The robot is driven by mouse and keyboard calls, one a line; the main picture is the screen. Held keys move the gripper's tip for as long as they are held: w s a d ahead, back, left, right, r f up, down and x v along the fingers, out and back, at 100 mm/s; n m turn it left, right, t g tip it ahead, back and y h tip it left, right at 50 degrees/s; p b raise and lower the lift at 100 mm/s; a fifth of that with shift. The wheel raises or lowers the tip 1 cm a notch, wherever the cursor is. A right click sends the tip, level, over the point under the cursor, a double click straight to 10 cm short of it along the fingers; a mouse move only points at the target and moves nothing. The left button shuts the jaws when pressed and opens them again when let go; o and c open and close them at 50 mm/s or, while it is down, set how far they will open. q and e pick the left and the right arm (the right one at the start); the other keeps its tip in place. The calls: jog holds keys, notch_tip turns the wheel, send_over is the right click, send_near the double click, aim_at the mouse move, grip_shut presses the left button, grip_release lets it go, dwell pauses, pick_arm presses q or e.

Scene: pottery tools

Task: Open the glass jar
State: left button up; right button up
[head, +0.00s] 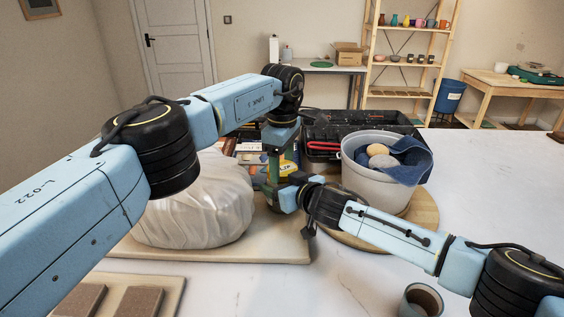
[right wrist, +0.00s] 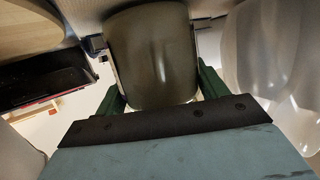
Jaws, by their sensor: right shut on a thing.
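The glass jar (right wrist: 152,62) looks dark olive and fills the middle of the right wrist view. My right gripper (right wrist: 150,85) has its green fingers on both sides of the jar and is shut on it. In the head view the jar is mostly hidden behind my grippers. My left gripper (head: 277,162) points down from above at the jar's top, just over my right gripper. Whether its fingers are closed on the lid cannot be told, and the lid itself is not clearly visible.
A plastic-wrapped lump (head: 195,205) sits on a board left of the grippers. A grey bucket (head: 372,180) with a blue cloth stands close on the right on a round wooden board (head: 425,212). A black toolbox (head: 345,122) is behind. A cup (head: 421,300) stands front right.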

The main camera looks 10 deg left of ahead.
pick_arm(q)
jog(key=shift+c, duration=0.9)
pick_arm(e)
jog(key=shift+w+d, duration=0.1)
jog(key=shift+d, duration=0.05)
pick_arm(q)
jog(key=shift+n, duration=1.7)
jog(key=o, duration=1.1)
jog(key=shift+r, duration=2.25)
pick_arm(e)
jog(key=o, duration=2)
jog(key=shift+c, duration=0.2)
jog(key=shift+s, duration=0.2)
